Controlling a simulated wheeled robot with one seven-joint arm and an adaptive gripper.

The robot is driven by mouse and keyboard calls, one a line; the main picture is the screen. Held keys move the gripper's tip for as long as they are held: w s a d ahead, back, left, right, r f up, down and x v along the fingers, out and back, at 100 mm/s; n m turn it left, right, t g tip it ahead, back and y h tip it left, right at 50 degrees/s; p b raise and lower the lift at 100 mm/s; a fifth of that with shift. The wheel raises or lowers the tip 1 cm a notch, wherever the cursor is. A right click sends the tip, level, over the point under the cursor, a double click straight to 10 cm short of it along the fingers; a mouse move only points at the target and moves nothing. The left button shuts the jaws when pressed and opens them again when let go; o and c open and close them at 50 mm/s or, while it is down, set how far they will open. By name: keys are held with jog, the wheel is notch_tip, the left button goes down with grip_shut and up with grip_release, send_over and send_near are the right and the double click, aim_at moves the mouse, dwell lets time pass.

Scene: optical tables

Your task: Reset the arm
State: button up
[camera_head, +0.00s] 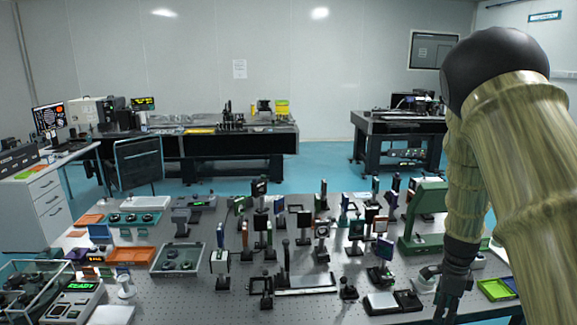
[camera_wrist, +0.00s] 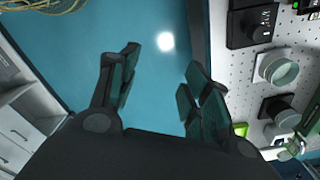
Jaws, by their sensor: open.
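My gripper (camera_head: 453,296) hangs at the right end of the optical table (camera_head: 215,300) in the head view, pointing down below my bent arm. In the wrist view, my gripper (camera_wrist: 160,88) has its two dark fingers spread apart with nothing between them. Blue floor (camera_wrist: 158,25) shows behind the fingers. The table's perforated edge runs along the right side of that view. My arm covers the right part of the head view and hides what lies behind it.
Many optical mounts crowd the table's middle. A green stand (camera_head: 428,215) and a yellow-green tray (camera_head: 496,289) are close to my arm. A grey tray (camera_head: 178,260) and an orange tray (camera_head: 132,256) lie left. Another optical table (camera_head: 398,125) stands at the back right.

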jog(key=s+a+f+n+h+b, duration=0.1)
jog(key=s+a+f+n, duration=0.15)
jog(key=s+f, duration=0.4)
jog(key=s+a+f+n+g+b, duration=0.15)
jog(key=s+f+n, duration=0.25)
jog(key=f, duration=0.5)
jog(key=s+a+f+n+t+h, duration=0.1)
jog(key=s+a+f+n, duration=0.3)
jog(key=f, duration=0.4)
jog(key=s+a+f+n+b, duration=0.1)
jog(key=s+a+f+n, duration=0.2)
jog(key=s, duration=0.4)
jog(key=s+a+f+n+y+b, duration=0.1)
jog(key=s+a+f+n, duration=0.3)
jog(key=s, duration=0.4)
jog(key=s+a+f+n+y+b, duration=0.1)
jog(key=s+a+f+n, duration=0.2)
jog(key=s+a+n, duration=0.2)
jog(key=s, duration=0.3)
jog(key=shift+f, duration=0.15)
jog(key=shift+s, duration=0.1)
